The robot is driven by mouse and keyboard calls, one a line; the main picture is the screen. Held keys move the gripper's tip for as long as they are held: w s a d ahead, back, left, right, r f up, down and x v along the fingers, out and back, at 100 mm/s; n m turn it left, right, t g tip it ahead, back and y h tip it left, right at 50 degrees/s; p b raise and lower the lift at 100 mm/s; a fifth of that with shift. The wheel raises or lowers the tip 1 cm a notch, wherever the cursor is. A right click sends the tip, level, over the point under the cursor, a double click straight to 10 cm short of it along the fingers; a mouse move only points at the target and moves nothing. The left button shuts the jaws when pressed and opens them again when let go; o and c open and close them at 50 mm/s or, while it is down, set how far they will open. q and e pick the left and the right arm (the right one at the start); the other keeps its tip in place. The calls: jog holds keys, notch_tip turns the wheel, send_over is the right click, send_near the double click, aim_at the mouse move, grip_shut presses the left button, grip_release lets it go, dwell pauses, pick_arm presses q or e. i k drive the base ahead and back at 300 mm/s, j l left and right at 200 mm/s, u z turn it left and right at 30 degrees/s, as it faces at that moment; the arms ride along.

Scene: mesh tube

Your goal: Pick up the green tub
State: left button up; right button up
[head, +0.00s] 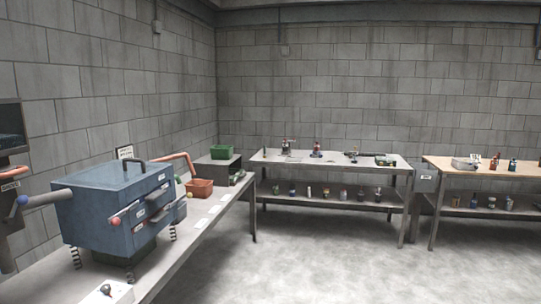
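The green tub (221,152) is a small box-shaped container in the head view, left of centre and some way off. It sits on top of a dark grey block or cabinet (222,168) near the corner of the room. Neither of my grippers shows in the head view, and nothing is seen touching the tub. Its inside is too small to make out.
A long bench (185,252) along the left wall carries a large blue box (90,205) with knobs and springs, and a reddish-brown bin (200,188). A grey table (330,162) and a wood-topped table (470,168) hold small items. The floor (330,260) ahead is clear.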

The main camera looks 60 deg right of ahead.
aim_at(218, 152)
jog(key=z, duration=1.7)
jog(key=i+z, duration=0.3)
jog(key=i, duration=1.65)
jog(key=i+l+u, duration=0.1)
jog(key=i, duration=1.25)
jog(key=i+l, duration=0.15)
jog(key=i, duration=1.2)
jog(key=k+j+z, duration=0.15)
jog(key=i+l, duration=0.15)
jog(key=i+u, duration=0.15)
jog(key=i, duration=0.15)
